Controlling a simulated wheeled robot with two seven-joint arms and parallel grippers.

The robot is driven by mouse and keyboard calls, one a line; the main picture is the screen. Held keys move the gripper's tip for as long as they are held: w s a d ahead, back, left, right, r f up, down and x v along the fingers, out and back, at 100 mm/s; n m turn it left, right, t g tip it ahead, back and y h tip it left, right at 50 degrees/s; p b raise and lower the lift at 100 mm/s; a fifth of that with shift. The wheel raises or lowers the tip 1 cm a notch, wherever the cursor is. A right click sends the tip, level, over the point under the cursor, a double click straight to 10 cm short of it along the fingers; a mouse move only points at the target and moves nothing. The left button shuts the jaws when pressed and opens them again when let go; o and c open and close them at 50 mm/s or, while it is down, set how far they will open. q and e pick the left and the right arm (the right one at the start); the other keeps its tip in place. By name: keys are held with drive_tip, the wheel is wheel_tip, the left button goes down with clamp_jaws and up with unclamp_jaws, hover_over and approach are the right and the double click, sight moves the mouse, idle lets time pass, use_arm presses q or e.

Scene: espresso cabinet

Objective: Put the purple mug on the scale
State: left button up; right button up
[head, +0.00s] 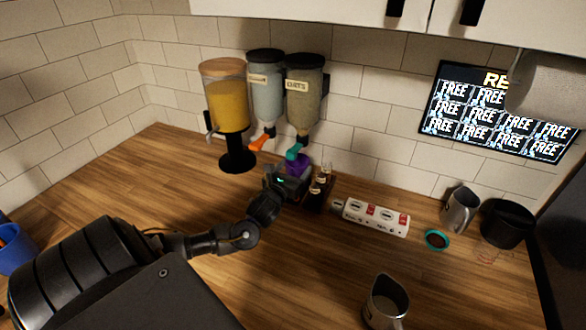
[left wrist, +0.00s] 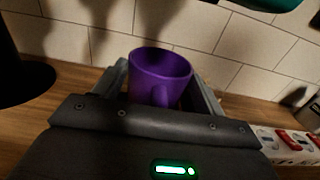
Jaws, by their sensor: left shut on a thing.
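The purple mug (head: 297,162) is below the dispensers at the back of the counter, partly hidden by my left gripper (head: 290,178). In the left wrist view the purple mug (left wrist: 160,75) is upright between the two fingers, its open rim up and its handle toward the camera. My left gripper (left wrist: 165,92) is shut on it. I cannot tell whether the mug's base touches the counter. I cannot make out a scale in either view. My right gripper is not in view.
Dispensers (head: 267,95) stand behind the mug, with a juice dispenser (head: 228,105) to their left. Small dark bottles (head: 318,190) and a white power strip (head: 375,217) are to the right. Metal pitchers (head: 460,210) and a black container (head: 508,225) stand farther right.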

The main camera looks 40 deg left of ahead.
use_arm(q)
drive_tip(key=shift+f, duration=0.1)
drive_tip(key=o, duration=1.2)
drive_tip(key=shift+b+v, duration=1)
drive_tip(key=shift+v, duration=5)
